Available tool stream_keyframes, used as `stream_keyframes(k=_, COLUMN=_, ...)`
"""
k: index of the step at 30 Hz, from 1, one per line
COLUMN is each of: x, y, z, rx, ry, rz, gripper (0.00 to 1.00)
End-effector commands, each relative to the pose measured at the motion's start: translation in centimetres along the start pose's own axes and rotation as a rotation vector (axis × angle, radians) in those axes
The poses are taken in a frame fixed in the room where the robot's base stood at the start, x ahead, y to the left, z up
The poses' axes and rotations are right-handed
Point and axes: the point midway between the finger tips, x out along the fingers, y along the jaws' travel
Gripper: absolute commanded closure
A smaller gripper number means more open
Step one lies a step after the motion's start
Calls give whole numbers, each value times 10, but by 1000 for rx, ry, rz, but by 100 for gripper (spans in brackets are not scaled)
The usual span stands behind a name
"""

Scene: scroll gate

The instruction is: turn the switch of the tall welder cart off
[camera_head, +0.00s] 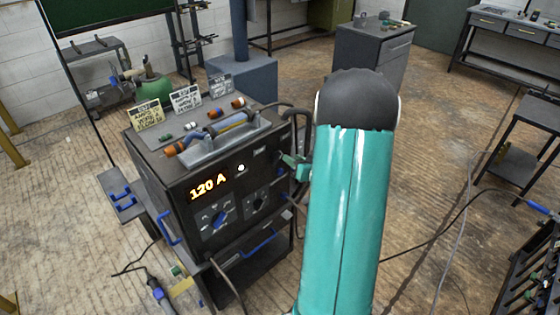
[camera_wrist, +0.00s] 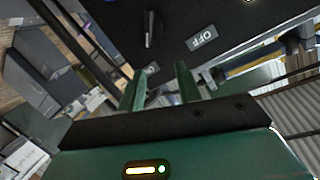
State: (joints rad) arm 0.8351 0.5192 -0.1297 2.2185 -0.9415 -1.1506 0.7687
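The tall welder cart (camera_head: 172,188) is a dark box with a lit "120 A" display and a bright round lamp on its front panel. Lower on that panel are a blue knob (camera_head: 219,219) and a black knob (camera_head: 258,203). My gripper (camera_head: 293,164) is by the upper right of the panel and partly hidden by my arm. In the wrist view my gripper (camera_wrist: 161,66) has its two green fingers apart with nothing between them. A black switch lever (camera_wrist: 149,30) shows just beyond the fingertips, apart from them. An "OFF" label (camera_wrist: 202,39) is to its right. I cannot make out the lever in the head view.
Signs, orange-ended tools and a handle (camera_head: 222,140) sit on the cart's top. A grey cabinet (camera_head: 372,55) and a blue-grey block (camera_head: 243,78) stand behind. Cables cross the floor on the right. A dark table (camera_head: 532,112) is at the right edge.

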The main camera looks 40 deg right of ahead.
Motion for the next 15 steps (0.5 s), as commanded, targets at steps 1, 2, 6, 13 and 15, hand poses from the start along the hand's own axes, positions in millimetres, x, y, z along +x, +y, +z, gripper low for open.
stream_keyframes(k=1, x=-10, y=16, z=16, rx=56, ry=15, rz=-32, gripper=66)
stream_keyframes(k=2, x=-15, y=22, z=22, rx=86, ry=27, rz=-57, gripper=66)
stream_keyframes(k=6, x=-40, y=38, z=47, rx=214, ry=75, rz=-162, gripper=66)
stream_keyframes(k=13, x=-53, y=43, z=58, rx=291, ry=107, rz=-231, gripper=66)
stream_keyframes(k=15, x=-47, y=42, z=57, rx=290, ry=107, rz=-233, gripper=66)
